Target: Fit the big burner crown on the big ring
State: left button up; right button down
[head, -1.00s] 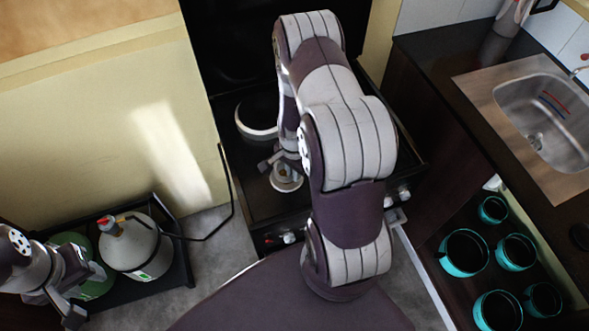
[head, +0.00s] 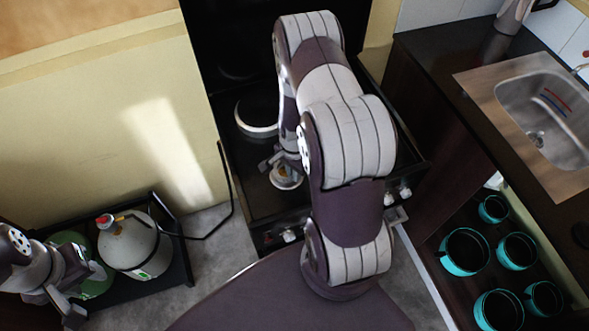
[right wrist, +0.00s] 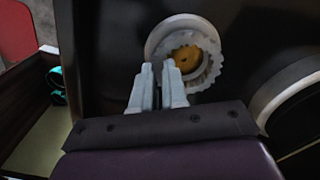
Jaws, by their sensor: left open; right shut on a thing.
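The big burner crown, a grey toothed disc (right wrist: 214,72) with a brass-coloured centre, is held at its edge by my right gripper (right wrist: 160,78), which is shut on it. A pale ring (right wrist: 159,33) shows behind the crown in the right wrist view, and the crown overlaps it off-centre. I cannot tell whether they touch. In the head view the crown (head: 285,183) is small and partly hidden by my right gripper (head: 275,162) over the dark stove top. My left gripper (head: 85,292) is open and empty, at the lower left.
A larger pale ring (head: 251,129) lies farther back on the stove (head: 255,205), partly hidden by my right arm. Gas bottles (head: 137,250) stand in a black tray at left. A sink (head: 548,115) and teal-rimmed pots (head: 465,252) are at right.

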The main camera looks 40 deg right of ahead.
jog(key=shift+f+b, duration=0.45)
jog(key=shift+f, duration=0.2)
jog(key=c, duration=1.1)
grip_release()
jog(key=shift+r, duration=0.15)
jog(key=shift+r, duration=0.35)
notch_tip(320, 180, up, 12)
jog(key=b, duration=0.1)
jog(key=shift+f, duration=0.1)
